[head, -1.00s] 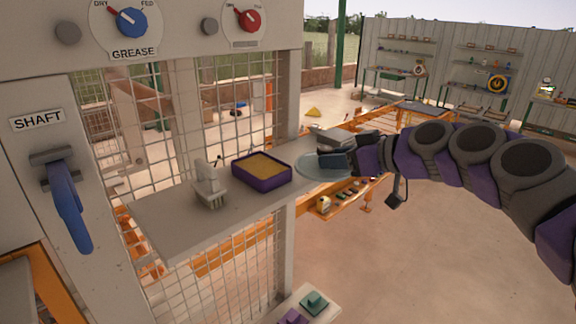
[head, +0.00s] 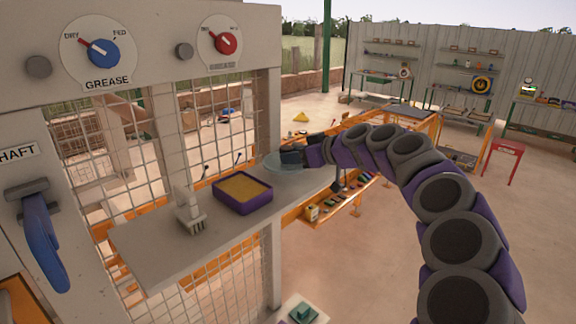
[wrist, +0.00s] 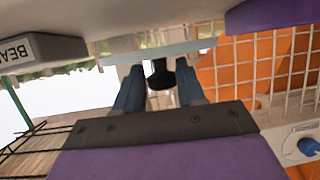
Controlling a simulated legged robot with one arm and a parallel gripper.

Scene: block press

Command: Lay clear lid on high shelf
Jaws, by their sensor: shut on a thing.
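The clear lid (head: 272,163) is a round, pale, see-through disc at the far end of the high shelf (head: 150,240), a long grey board on the machine front. My gripper (head: 291,157) is at the lid from its far right side. In the wrist view, my two blue-grey fingers (wrist: 160,90) are shut on the lid's black knob (wrist: 160,74). The lid there is a pale band (wrist: 160,52) seen edge-on, close to a pale surface. I cannot tell whether the lid touches the shelf.
A purple tray with yellow filling (head: 243,190) stands on the shelf, nearer than the lid. A pale brush (head: 188,212) stands nearer still. Wire mesh (head: 120,165) runs behind the shelf. A lower board (head: 303,308) carries a teal block. Open floor lies to the right.

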